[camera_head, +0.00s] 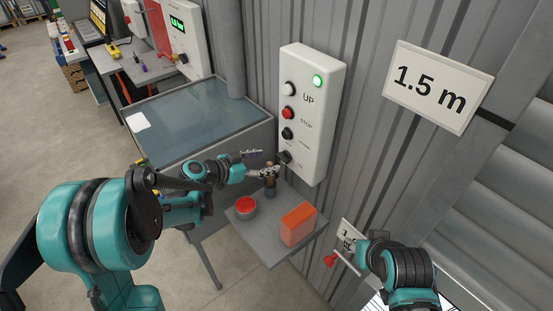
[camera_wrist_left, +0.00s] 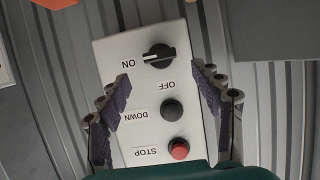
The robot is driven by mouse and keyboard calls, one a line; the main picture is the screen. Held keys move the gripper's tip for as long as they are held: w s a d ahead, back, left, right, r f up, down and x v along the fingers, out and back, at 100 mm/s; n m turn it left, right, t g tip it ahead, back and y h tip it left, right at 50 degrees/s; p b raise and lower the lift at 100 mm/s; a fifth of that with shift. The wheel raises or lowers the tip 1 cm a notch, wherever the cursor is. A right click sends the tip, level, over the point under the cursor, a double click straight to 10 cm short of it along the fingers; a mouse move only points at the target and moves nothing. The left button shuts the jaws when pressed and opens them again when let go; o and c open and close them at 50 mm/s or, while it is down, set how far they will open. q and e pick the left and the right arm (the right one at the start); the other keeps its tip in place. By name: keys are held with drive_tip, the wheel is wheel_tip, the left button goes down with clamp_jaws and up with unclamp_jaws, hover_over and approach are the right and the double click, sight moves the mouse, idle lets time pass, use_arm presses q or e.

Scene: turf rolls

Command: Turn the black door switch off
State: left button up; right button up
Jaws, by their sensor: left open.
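The black door switch (camera_head: 286,157) is the lowest control on the white wall box (camera_head: 311,120). In the left wrist view, the switch (camera_wrist_left: 158,55) is a round black knob with a white line pointing left to the ON label; the OFF label lies below it. That view shows the box upside down. My left gripper (camera_head: 271,163) is just in front of the switch. In the left wrist view, its fingers stand open on both sides, with the knob a little beyond the tips; contact is not visible.
The box also has a black DOWN button (camera_wrist_left: 171,109), a red STOP button (camera_wrist_left: 179,149) and a lit green lamp (camera_head: 317,81). Below my left gripper, a grey shelf (camera_head: 269,246) bears a red-filled bowl (camera_head: 245,207), a brown item (camera_head: 270,187) and an orange block (camera_head: 298,224).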

sight(280, 158)
use_arm(q)
drive_tip(key=x, duration=0.5)
drive_tip(key=shift+w+d+f+b, duration=0.15)
drive_tip(key=shift+w+d+b, duration=0.1)
drive_tip(key=shift+b, duration=0.1)
drive_tip(key=c, duration=1.2)
